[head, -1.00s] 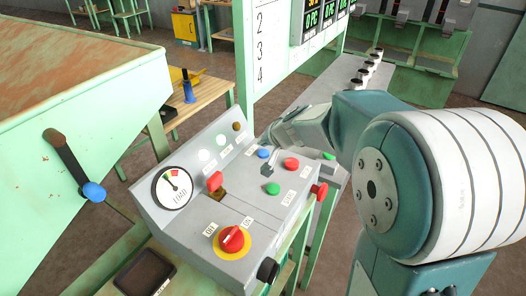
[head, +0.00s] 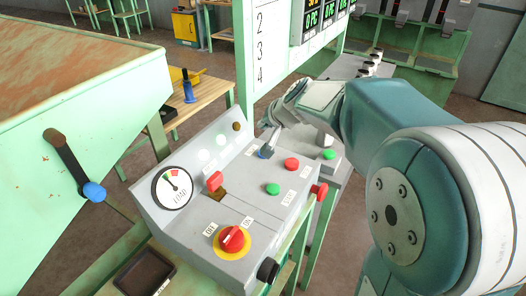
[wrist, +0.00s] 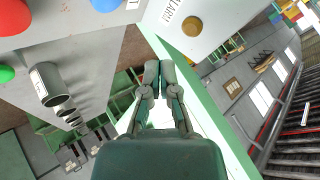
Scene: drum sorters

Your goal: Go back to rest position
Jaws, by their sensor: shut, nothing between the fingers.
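My gripper (head: 267,146) is above the back right part of the grey control panel (head: 202,242), near the blue button (head: 265,154). In the wrist view my gripper (wrist: 162,72) has its two fingertips together with nothing between them. The panel also carries red (head: 291,164) and green (head: 272,189) buttons, a red switch (head: 215,181), a red rotary knob on a yellow ring (head: 232,239) and a round gauge (head: 172,187). In the wrist view the blue button (wrist: 106,4) and an amber lamp (wrist: 192,26) show at the top edge.
A green bin (head: 60,130) with a blue-tipped lever (head: 92,190) stands at the left. A green-framed board (head: 285,45) with numbers and displays rises behind the panel. A wooden table (head: 212,95) stands behind the bin. Grey floor is open at the lower right of the panel.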

